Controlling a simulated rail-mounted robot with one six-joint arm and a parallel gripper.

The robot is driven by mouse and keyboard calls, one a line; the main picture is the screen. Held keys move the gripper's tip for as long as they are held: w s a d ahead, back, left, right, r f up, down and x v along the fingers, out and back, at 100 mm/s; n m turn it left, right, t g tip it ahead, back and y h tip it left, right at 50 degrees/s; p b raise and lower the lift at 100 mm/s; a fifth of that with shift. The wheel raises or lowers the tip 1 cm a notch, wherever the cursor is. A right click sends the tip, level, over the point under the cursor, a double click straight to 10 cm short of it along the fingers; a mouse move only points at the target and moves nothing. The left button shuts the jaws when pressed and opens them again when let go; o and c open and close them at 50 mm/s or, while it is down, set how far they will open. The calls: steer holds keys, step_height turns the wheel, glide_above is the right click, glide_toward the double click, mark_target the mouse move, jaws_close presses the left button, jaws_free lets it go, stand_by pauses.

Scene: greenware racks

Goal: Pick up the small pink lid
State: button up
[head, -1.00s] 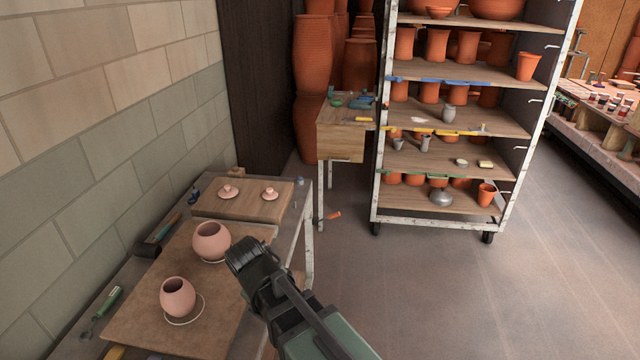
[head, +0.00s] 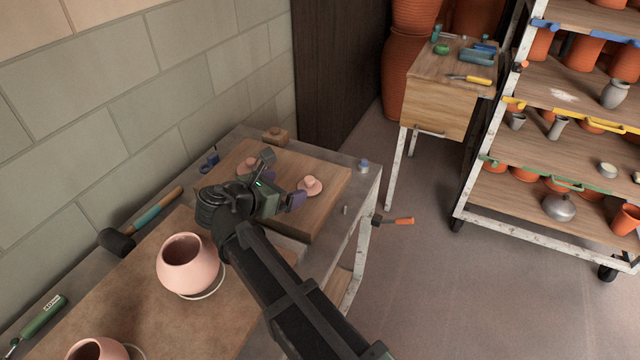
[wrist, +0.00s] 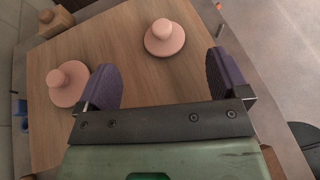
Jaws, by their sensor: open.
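Two pink lids with round knobs lie on a wooden board (head: 328,205). The right one, which looks slightly smaller and is likely the small pink lid (head: 310,186), also shows in the wrist view (wrist: 164,38). The other pink lid (wrist: 68,83) is at the left, partly behind my left finger; in the head view (head: 246,166) my gripper partly covers it. My gripper (head: 281,178) is open and empty above the board. In the wrist view the small lid lies just beyond the gap between the purple fingers (wrist: 163,70), apart from both.
A round pink pot (head: 188,265) and another pot (head: 97,349) stand on the nearer board. A mallet (head: 140,220) lies by the wall. A small wooden block (head: 276,136) and a small jar (head: 364,166) sit around the far board. The floor at right is open before the shelf rack.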

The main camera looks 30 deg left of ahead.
mark_target(305, 183)
steer(key=x, duration=0.3)
steer(key=shift+w+f+b, duration=0.2)
steer(key=shift+w+b, duration=0.15)
steer(key=shift+b, duration=0.05)
steer(key=b+x, duration=0.2)
steer(key=x, duration=0.2)
steer(key=shift+w+d+f, duration=0.2)
steer(key=shift+w+f, duration=0.1)
steer(key=shift+w, duration=0.25)
steer(key=shift+r, duration=0.1)
steer(key=shift+c, duration=0.2)
steer(key=c, duration=1)
